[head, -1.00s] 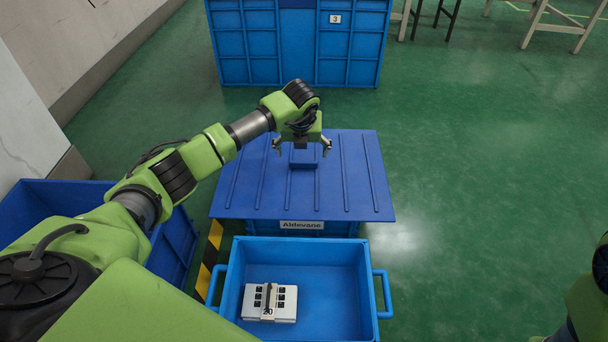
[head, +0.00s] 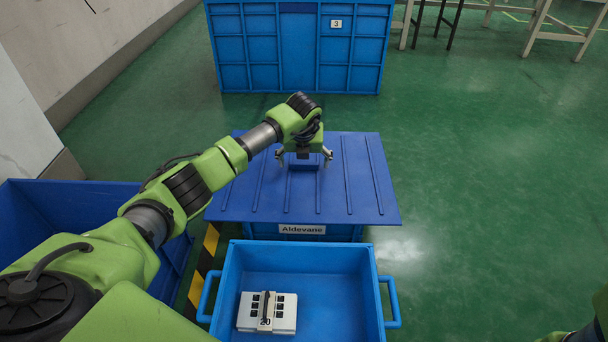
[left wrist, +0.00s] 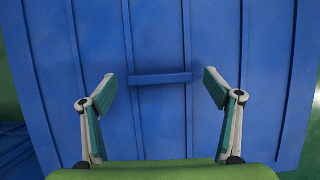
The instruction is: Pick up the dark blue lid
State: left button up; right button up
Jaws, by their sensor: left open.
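The dark blue lid (head: 350,190) lies flat on a blue crate labelled Aldevane, with raised ribs across its top. A small block-like handle (head: 304,166) stands near its middle; it also shows as a bar in the left wrist view (left wrist: 160,78). My left gripper (head: 304,158) is open and points down over the handle. In the left wrist view, its fingers (left wrist: 160,88) stand apart on either side of the handle, near its two ends. Whether they touch it cannot be told. Only a green piece of my right arm shows at the lower right; its gripper is out of view.
A lighter blue open tote (head: 340,285) with side handles stands in front, holding a white keypad item (head: 283,312). Another dark blue bin (head: 95,192) is at the left, partly behind my arm. A large blue container marked 3 (head: 300,50) stands behind. The green floor at right is clear.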

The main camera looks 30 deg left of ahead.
pick_arm(q)
jog(key=c, duration=1.5)
jog(key=shift+r, duration=0.1)
jog(key=shift+c, duration=0.4)
